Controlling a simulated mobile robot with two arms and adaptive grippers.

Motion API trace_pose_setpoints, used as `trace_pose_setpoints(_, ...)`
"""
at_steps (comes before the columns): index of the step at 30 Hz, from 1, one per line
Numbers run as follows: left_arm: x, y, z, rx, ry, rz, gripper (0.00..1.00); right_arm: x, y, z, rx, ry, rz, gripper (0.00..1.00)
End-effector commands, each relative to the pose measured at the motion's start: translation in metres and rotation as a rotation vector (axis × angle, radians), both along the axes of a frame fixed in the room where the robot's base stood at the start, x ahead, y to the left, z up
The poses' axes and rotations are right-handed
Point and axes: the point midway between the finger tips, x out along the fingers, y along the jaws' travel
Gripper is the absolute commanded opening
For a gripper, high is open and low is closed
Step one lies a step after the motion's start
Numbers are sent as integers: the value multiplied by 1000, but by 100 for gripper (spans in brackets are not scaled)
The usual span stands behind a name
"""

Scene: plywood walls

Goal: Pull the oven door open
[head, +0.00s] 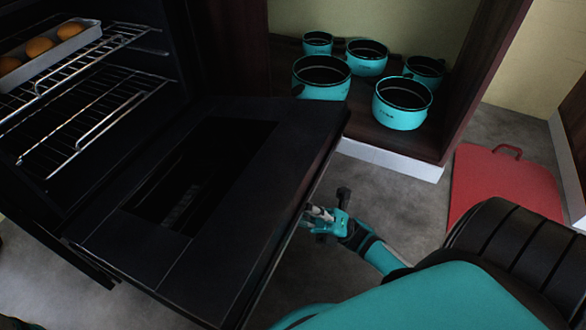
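The black oven door (240,255) is swung down wide open, with its dark window (200,172) facing up. Its outer edge runs diagonally toward the lower middle. My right gripper (320,213) is at this outer edge, close beside or touching it. Part of its fingers is hidden there, and I cannot tell whether it is open or shut on the edge or handle. The oven cavity is exposed at the left, with wire racks (85,120) inside. My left gripper is not in view.
A white tray (55,52) with brown round items sits on the upper rack. Several teal pots (400,115) stand in a dark wooden cabinet beyond the door. A red board (495,180) lies at the right.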

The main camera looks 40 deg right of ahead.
Motion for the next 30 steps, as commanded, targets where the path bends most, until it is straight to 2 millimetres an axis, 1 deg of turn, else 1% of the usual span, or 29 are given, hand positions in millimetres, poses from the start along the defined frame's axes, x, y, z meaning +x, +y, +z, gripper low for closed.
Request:
trace_pose_setpoints(1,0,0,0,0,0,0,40,-3,-4,2,11,-8,4,0)
trace_pose_setpoints(9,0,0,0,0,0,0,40,-3,-4,3,9,-9,3,0)
trace_pose_setpoints(10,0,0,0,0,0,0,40,-3,-5,3,9,-9,3,15)
trace_pose_setpoints(15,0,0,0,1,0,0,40,-3,-4,2,8,-7,3,37)
trace_pose_setpoints(17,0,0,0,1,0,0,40,-3,-4,2,8,-7,3,44)
trace_pose_setpoints(30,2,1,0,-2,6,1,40,-2,-4,-1,5,-5,2,44)
